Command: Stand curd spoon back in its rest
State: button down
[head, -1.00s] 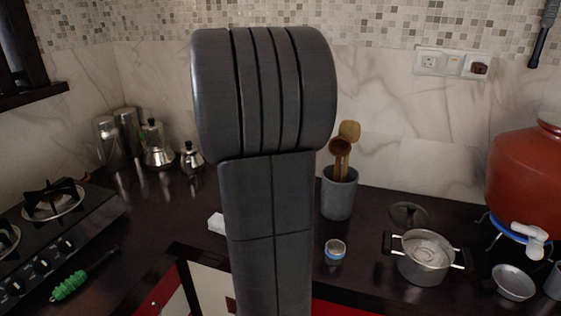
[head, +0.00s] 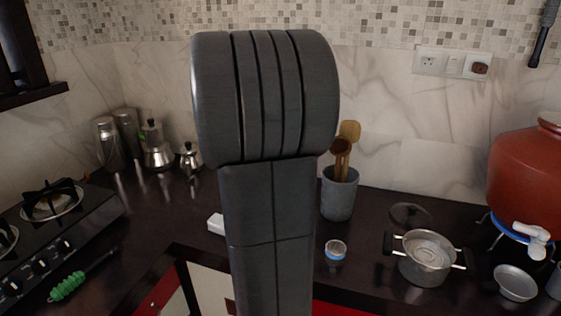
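A grey cylindrical holder (head: 339,196) stands upright on the dark counter, just right of my arm, with wooden utensils (head: 345,143) standing in it. I cannot tell whether one of them is the curd spoon. A pot (head: 424,262) with two handles stands on the counter at the right, with something pale inside it. No curd spoon or separate spoon rest can be made out. My arm's dark links fill the middle of the head view and hide the counter and wall behind them. My gripper is not in view.
A gas stove (head: 52,225) with a green-headed brush (head: 68,286) is at left. Metal pots and canisters (head: 157,146) stand in the corner. Bare counter lies between jar and holder.

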jog(key=shift+f+b, duration=1.05)
jog(key=shift+b, duration=0.7)
dwell(1.3)
jog(key=shift+f+b, duration=1.75)
jog(key=shift+b, duration=0.15)
jog(key=c, duration=1.1)
grip_release()
jog(key=shift+o, duration=0.2)
jog(key=p+v, duration=0.2)
jog(key=v, duration=0.6)
dwell(0.7)
